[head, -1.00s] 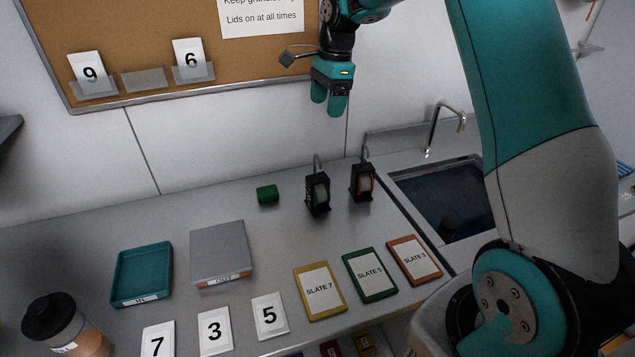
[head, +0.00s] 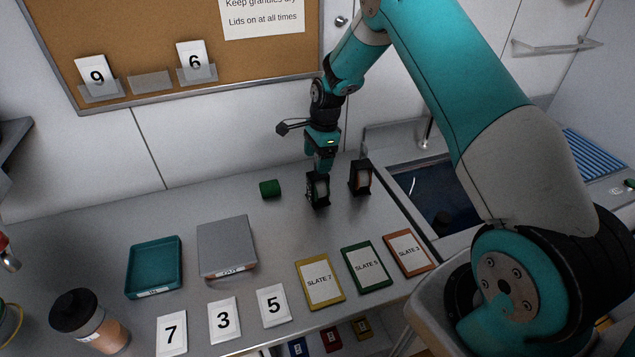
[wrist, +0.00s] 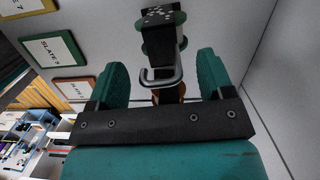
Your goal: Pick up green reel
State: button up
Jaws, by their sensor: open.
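The green reel (head: 318,187) sits in a black upright holder with a bent hook on top, toward the back of the steel counter. In the wrist view the green reel (wrist: 176,40) shows as green edges on both sides of the black speckled holder. My gripper (head: 323,168) points down just above it. In the wrist view my gripper (wrist: 160,75) is open, its teal fingers apart to either side of the hook, with nothing held.
An orange reel (head: 360,177) in a similar holder stands close to the right. A small green block (head: 270,189) lies to the left. A teal tray (head: 154,268), a grey lidded box (head: 227,245), number cards and slates lie in front. The sink (head: 435,192) is at right.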

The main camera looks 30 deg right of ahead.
jog(key=shift+a+f, duration=0.1)
jog(key=shift+f, duration=0.8)
grip_shut()
jog(key=shift+r, duration=0.1)
